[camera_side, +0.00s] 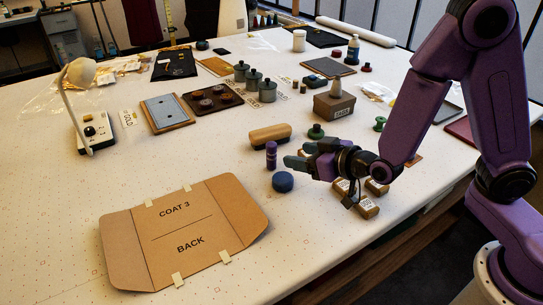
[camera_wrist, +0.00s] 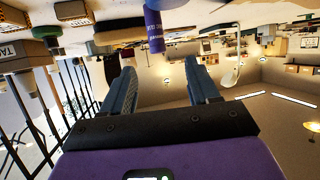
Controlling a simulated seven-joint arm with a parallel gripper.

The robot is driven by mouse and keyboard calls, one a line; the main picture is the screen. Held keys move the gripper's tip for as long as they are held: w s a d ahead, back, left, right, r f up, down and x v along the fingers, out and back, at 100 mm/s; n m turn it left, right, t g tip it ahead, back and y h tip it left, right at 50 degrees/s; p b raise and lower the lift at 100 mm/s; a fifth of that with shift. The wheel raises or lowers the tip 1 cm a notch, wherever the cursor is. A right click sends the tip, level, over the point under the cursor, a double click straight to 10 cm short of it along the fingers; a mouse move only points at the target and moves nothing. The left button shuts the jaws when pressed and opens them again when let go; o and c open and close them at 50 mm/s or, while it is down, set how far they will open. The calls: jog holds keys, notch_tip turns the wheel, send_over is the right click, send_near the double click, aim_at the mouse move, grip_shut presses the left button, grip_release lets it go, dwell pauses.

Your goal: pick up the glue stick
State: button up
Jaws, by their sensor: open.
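The glue stick (camera_side: 271,155) is a small purple cylinder standing upright on the white table in the side view, just left of my gripper. It also shows in the wrist view (camera_wrist: 154,30), hanging upside down in that picture, ahead of the space between the fingers. My gripper (camera_side: 294,155) is open, and its grey-blue fingers point left toward the glue stick. In the wrist view the two fingers (camera_wrist: 160,80) are spread apart with nothing between them. The stick appears close to the fingertips; I cannot tell the exact gap.
A blue round puck (camera_side: 283,182) sits just in front of the glue stick. A tan-topped block (camera_side: 270,134) and a green knobbed piece (camera_side: 316,131) stand behind. Small wooden blocks (camera_side: 367,208) lie under my wrist. A cardboard folder (camera_side: 184,232) lies front left.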

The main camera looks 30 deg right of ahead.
aim_at(267, 148)
jog(key=shift+x, duration=4.05)
jog(key=shift+d+x, duration=0.15)
jog(key=shift+x, duration=1.2)
jog(key=shift+d+x, duration=0.1)
jog(key=shift+x, duration=1.25)
jog(key=shift+r, duration=0.1)
jog(key=c, duration=1)
